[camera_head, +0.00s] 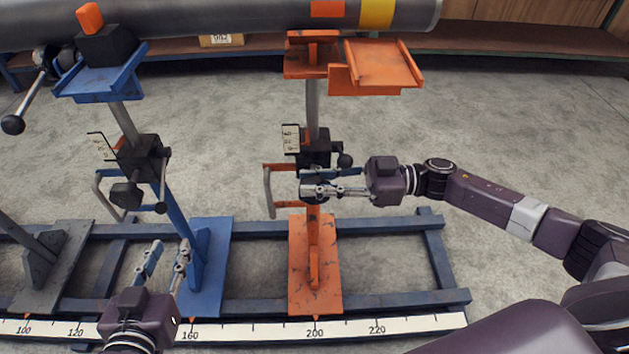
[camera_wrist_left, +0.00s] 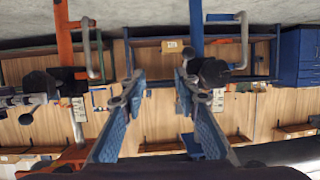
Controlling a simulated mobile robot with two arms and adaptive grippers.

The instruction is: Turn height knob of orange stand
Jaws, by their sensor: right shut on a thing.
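The orange stand (camera_head: 313,250) stands upright on the blue rail frame, with a black clamp block (camera_head: 315,148) on its post. Its dark height knob (camera_head: 318,200) is on the near side below the block, partly hidden by my right gripper (camera_head: 318,190). That gripper comes in from the right and is shut on the knob. The orange stand also shows at the left of the left wrist view (camera_wrist_left: 65,40), upside down. My left gripper (camera_head: 166,254) is open and empty, low in front of the blue stand. Its two fingers stand apart in the left wrist view (camera_wrist_left: 157,85).
The blue stand (camera_head: 185,225) with its own black knob (camera_head: 126,195) is left of the orange one. A large grey pipe (camera_head: 230,12) lies across the top. A ruler strip (camera_head: 255,331) runs along the front rail (camera_head: 390,300). The floor at right is clear.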

